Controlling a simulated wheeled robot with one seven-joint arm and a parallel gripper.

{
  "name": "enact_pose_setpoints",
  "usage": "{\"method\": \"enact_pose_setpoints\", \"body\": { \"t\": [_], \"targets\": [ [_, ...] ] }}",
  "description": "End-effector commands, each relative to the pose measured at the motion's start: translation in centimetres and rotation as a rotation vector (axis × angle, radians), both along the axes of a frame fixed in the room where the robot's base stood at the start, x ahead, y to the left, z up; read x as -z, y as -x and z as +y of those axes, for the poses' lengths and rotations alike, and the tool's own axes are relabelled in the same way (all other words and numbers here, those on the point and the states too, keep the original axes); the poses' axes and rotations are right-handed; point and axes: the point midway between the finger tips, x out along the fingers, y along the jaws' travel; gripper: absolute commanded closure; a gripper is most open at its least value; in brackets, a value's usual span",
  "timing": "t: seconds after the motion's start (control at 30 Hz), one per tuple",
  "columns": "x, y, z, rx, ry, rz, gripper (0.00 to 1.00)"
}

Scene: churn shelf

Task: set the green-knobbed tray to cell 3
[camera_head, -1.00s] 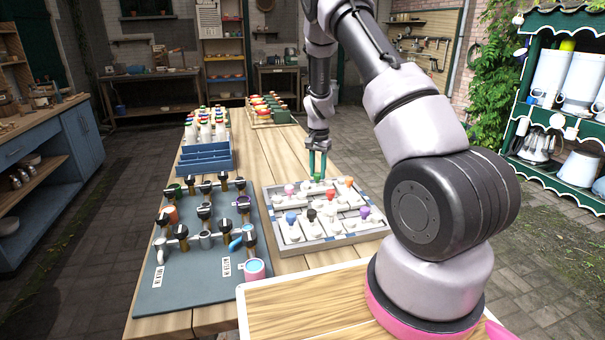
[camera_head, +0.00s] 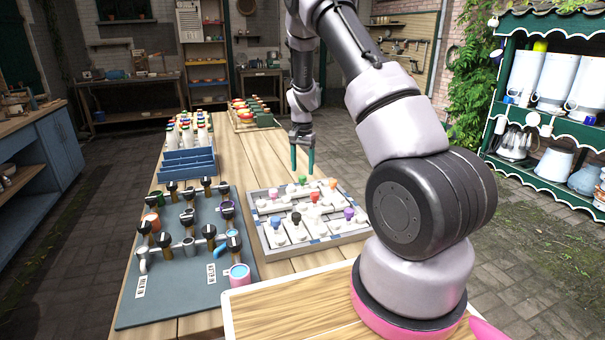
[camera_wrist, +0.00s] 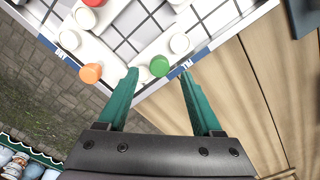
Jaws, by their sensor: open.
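The green knob (camera_head: 302,180) of one small white tray shows at the far edge of the grey grid board (camera_head: 262,238). In the wrist view the green knob (camera_wrist: 159,66) stands on a white piece near a blue-labelled edge of the board. My gripper (camera_head: 302,173) is open above this far edge. In the wrist view its two green fingertips (camera_wrist: 159,75) lie either side of the knob, apart from it, with nothing held. I cannot tell the height between fingertips and knob. Cell numbers are not readable.
Other trays have an orange knob (camera_wrist: 91,73), a red knob (camera_head: 315,196), a purple knob (camera_head: 349,213) and others, close around. A dark mat with taps (camera_head: 160,292) lies left of the board. A blue rack (camera_head: 187,165) stands behind it. Bare wood (camera_head: 250,155) lies beyond the board.

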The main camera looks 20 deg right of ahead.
Motion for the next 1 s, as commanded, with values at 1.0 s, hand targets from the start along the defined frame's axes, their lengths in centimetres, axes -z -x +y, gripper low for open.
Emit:
{"method": "enact_pose_setpoints", "body": {
  "t": [1.0],
  "targets": [
    [-8.1, 0.1, 0.0, -0.001, -0.003, -0.006, 0.33]
  ]
}}
